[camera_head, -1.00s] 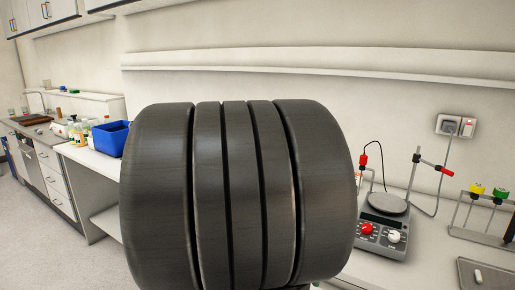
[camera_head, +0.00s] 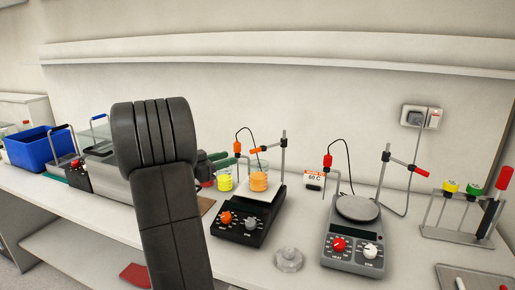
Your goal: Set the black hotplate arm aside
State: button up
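The black hotplate (camera_head: 243,236) stands on the bench in the middle, with an orange knob and a grey knob on its front. A beaker of orange liquid (camera_head: 258,180) stands on its pale top plate. The black hotplate arm (camera_head: 271,147) reaches left from an upright rod behind the plate, near the beaker's rim. An orange-tipped probe with a black cable (camera_head: 237,147) shows beside it. My own dark arm links fill the space left of the hotplate.
A grey hotplate (camera_head: 350,249) with its own red-tipped arm stands to the right. A clear round object (camera_head: 288,261) lies between the hotplates. A yellow-liquid beaker (camera_head: 225,180), a blue bin (camera_head: 34,147) and a rack (camera_head: 455,234) are nearby. The front bench edge is mostly clear.

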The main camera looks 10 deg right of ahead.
aim_at(259, 149)
jog(key=p+x, duration=0.3)
jog(key=x, duration=1)
jog(key=shift+s+p, duration=0.1)
jog(key=shift+p, duration=0.3)
grip_shut()
